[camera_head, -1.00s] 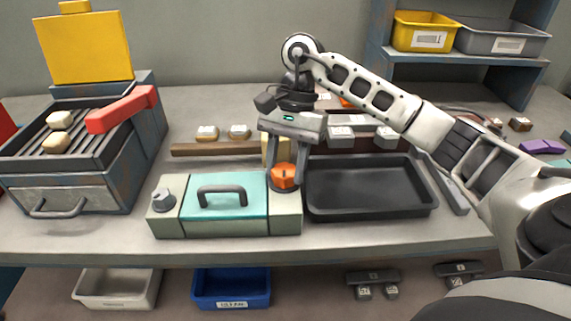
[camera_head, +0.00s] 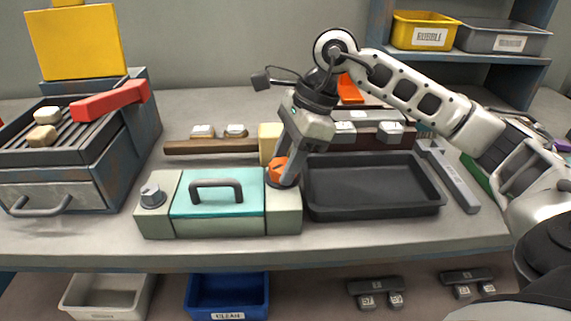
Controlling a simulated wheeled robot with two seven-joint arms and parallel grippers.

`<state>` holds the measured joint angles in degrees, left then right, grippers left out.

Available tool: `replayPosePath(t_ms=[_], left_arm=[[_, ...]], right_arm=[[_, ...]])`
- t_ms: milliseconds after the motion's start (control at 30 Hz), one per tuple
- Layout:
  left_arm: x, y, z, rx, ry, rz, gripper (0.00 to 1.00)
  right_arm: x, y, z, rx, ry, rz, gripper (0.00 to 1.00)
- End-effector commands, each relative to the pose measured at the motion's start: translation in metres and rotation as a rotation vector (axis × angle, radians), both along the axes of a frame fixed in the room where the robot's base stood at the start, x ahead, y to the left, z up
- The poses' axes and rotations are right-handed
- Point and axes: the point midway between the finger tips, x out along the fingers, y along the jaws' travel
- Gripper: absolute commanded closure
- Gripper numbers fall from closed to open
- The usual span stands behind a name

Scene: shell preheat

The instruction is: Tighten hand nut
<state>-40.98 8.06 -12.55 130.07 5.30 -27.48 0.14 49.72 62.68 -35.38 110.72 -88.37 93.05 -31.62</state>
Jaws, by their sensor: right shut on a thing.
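An orange hand nut (camera_head: 276,170) sits on the right end of the pale green box (camera_head: 283,214) with a teal lid (camera_head: 215,207) and a dark handle. My right gripper (camera_head: 284,174) points down onto the nut and is shut on it, tilted and turned, with one finger in front hiding part of the nut. A grey knob (camera_head: 152,196) stands on the box's left end. My left gripper is not in view.
A black tray (camera_head: 372,212) stands directly right of the box. A grill (camera_head: 68,150) with a red handle is at the left. A wooden rack (camera_head: 208,147) lies behind the box. Bins (camera_head: 228,295) sit below the table's front edge.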

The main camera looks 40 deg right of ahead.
Motion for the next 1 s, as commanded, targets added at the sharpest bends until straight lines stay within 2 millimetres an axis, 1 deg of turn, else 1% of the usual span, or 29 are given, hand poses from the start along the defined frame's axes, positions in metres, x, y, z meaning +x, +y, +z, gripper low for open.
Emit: replayPosePath(t_ms=[67, 300, 500, 700, 1000], left_arm=[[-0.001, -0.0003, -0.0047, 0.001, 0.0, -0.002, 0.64], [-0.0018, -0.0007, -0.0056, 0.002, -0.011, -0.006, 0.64], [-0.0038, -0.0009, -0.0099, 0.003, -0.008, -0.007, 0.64], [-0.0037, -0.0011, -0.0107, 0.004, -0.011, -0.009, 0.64], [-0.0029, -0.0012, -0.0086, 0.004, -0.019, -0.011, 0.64]], right_arm=[[-0.0007, -0.0006, -0.0016, -0.003, -0.002, -0.074, 0.83], [-0.0016, 0.0001, -0.0008, -0.002, -0.004, -0.293, 0.83], [-0.0024, 0.001, 0.0, -0.002, -0.004, -0.446, 0.83], [-0.0026, 0.0014, 0.0005, -0.001, -0.003, -0.557, 0.83], [-0.0029, 0.0015, 0.0006, -0.002, -0.001, -0.635, 0.83]])
